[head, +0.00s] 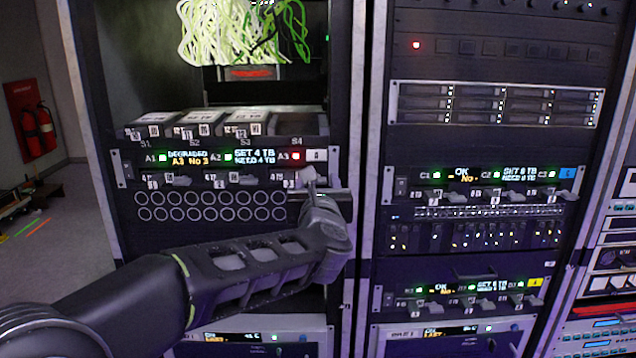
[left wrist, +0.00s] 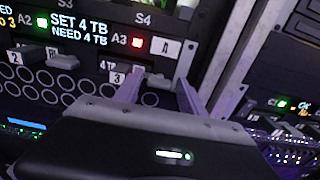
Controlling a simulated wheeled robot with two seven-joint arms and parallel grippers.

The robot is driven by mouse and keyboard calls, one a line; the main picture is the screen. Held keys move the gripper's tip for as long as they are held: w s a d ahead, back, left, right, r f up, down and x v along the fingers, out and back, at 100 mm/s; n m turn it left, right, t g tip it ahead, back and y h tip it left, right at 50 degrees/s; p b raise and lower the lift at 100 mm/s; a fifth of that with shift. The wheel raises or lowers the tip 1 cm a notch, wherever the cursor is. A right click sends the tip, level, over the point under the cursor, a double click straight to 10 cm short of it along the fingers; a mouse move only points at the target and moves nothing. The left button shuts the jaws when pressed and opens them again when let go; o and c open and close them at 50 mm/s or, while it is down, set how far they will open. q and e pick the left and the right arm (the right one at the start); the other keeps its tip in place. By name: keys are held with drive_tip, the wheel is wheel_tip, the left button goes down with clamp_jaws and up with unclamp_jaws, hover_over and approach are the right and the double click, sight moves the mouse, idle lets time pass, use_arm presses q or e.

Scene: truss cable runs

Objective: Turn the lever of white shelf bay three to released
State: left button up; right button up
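The white-tagged shelf (head: 215,166) is in the left rack. Bay three, labelled A3, has a red light (head: 296,156), which also shows in the left wrist view (left wrist: 138,43). My left gripper (head: 308,177) is at the front of this bay. In the left wrist view its two fingers (left wrist: 159,88) are apart, with the pale grey lever (left wrist: 157,80) of bay three seen between them. I cannot tell whether they touch it. Part of the lever is hidden. My right gripper is not in view.
Drive trays (head: 200,122) sit on a ledge above the shelf, and a panel of round holes (head: 210,205) is below. The rack's upright (head: 350,100) stands close to the right of my gripper. The right rack holds the blue-tagged shelf (head: 480,180) and yellow-tagged shelf (head: 460,292).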

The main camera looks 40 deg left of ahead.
use_arm(q)
clamp_jaws()
drive_tip(key=shift+m, duration=0.3)
idle(0.4)
drive_tip(key=shift+d+m+b, duration=0.1)
drive_tip(key=shift+m+b, duration=0.35)
drive_tip(key=shift+m, duration=0.75)
drive_tip(key=m, duration=0.3)
drive_tip(key=shift+m, duration=0.3)
drive_tip(key=m, duration=0.5)
drive_tip(key=shift+w+m+p, duration=0.1)
drive_tip(key=shift+m+p, duration=0.2)
drive_tip(key=shift+p, duration=0.1)
drive_tip(key=m+p, duration=0.2)
drive_tip(key=m, duration=0.3)
drive_tip(key=shift+d+f+m, duration=0.1)
drive_tip(key=shift+f+m, duration=0.05)
drive_tip(key=shift+m, duration=0.25)
drive_tip(key=shift+o, duration=0.9)
unclamp_jaws()
